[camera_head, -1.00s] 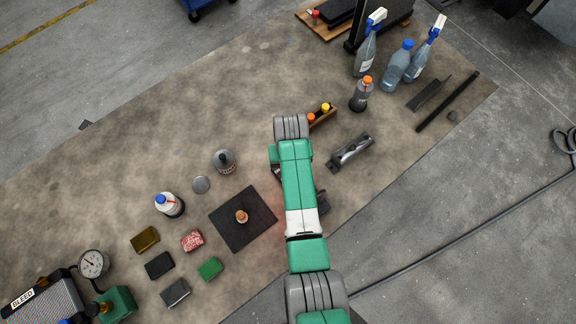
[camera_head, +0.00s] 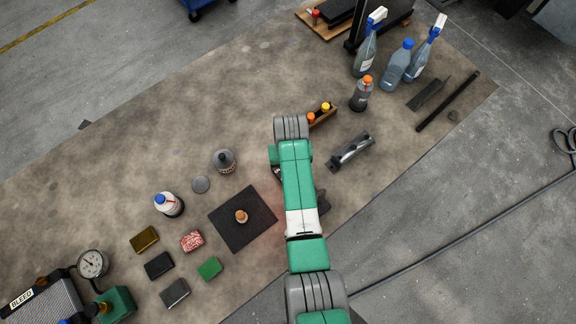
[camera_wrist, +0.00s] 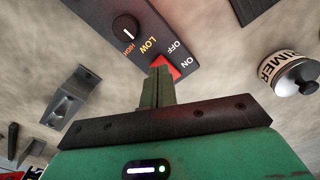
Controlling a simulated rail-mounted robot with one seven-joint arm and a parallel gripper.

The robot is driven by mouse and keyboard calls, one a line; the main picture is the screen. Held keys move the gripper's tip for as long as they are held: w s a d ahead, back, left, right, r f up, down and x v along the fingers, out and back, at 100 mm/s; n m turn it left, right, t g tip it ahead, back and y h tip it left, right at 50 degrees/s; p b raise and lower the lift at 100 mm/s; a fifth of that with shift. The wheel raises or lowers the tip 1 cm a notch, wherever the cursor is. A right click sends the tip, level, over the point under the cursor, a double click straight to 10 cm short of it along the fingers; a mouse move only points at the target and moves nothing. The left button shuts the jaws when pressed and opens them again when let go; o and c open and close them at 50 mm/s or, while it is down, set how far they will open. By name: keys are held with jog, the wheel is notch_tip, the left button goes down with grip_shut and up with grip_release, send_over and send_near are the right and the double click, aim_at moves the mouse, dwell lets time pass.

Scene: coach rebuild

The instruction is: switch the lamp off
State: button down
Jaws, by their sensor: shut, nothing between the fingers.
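The lamp's dark control box (camera_wrist: 108,14) shows at the top of the wrist view. It has a black knob (camera_wrist: 126,29) marked HIGH and LOW and a red rocker switch (camera_wrist: 168,65) marked OFF and ON. My gripper (camera_wrist: 158,75) is shut and empty, its fingertips right at the red switch and covering part of it. I cannot tell whether they touch it or which way the rocker is tipped. In the head view my arm hides the gripper and most of the lamp. A reddish glow shows on the mat left of my arm.
A grey bracket (camera_wrist: 72,98) lies left of my fingers and a PRIMER can (camera_wrist: 289,72) stands right. In the head view a black pad (camera_head: 232,232) with a small orange-brown item lies left of my arm, and a grey metal part (camera_head: 350,151) lies right.

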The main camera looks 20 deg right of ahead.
jog(key=shift+f+b, duration=0.5)
jog(key=shift+f, duration=0.25)
jog(key=shift+r, duration=0.1)
notch_tip(320, 180, up, 7)
jog(key=p, duration=0.7)
jog(key=shift+r, duration=0.1)
dwell(0.4)
